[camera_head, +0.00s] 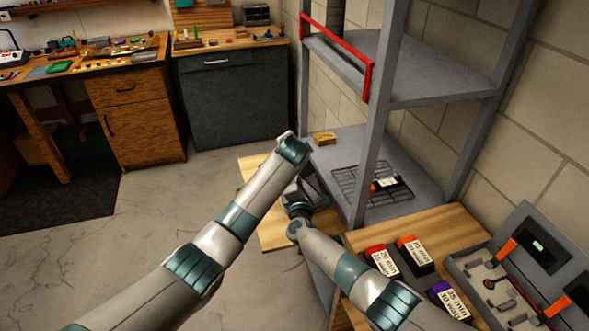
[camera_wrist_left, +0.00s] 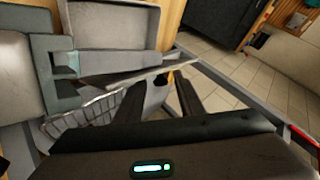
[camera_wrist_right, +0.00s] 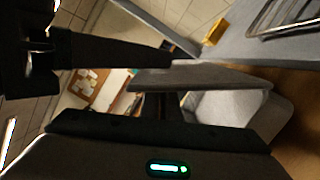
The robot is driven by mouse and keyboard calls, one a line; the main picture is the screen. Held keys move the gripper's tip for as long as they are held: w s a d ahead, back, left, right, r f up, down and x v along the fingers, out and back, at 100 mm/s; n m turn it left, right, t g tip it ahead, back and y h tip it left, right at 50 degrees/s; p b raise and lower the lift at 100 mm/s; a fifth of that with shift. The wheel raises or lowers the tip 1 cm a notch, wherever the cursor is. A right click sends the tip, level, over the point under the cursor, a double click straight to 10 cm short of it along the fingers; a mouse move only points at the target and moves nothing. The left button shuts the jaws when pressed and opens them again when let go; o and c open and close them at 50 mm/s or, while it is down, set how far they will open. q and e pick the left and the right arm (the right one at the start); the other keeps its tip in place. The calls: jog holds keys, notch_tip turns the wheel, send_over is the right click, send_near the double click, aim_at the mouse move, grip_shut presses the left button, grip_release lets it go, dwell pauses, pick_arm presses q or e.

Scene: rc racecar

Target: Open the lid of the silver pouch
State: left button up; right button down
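The silver pouch is mostly hidden behind my arms in the head view. A grey, rimmed, box-like body in the left wrist view, probably the pouch (camera_wrist_left: 112,24), stands on wood. In the right wrist view a grey body (camera_wrist_right: 235,112) has a flat flap (camera_wrist_right: 205,78) along its upper side, probably the lid. My left gripper (camera_wrist_left: 160,98) has its dark fingers apart, with a thin pale edge just beyond them. My right gripper (camera_wrist_right: 155,102) is close below the flap; its fingers are partly hidden, and I cannot tell whether they hold it.
A grey shelf rack (camera_head: 376,125) with a red-edged upper level stands close beside the arms. A wire rack (camera_head: 358,184) and a yellow block (camera_head: 325,138) lie on its lower shelf. Labelled battery packs (camera_head: 416,252) and an open grey case (camera_head: 470,262) occupy the wooden table at right.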

pick_arm(q)
jog(key=shift+v, duration=3.4)
jog(key=shift+a+f, duration=0.1)
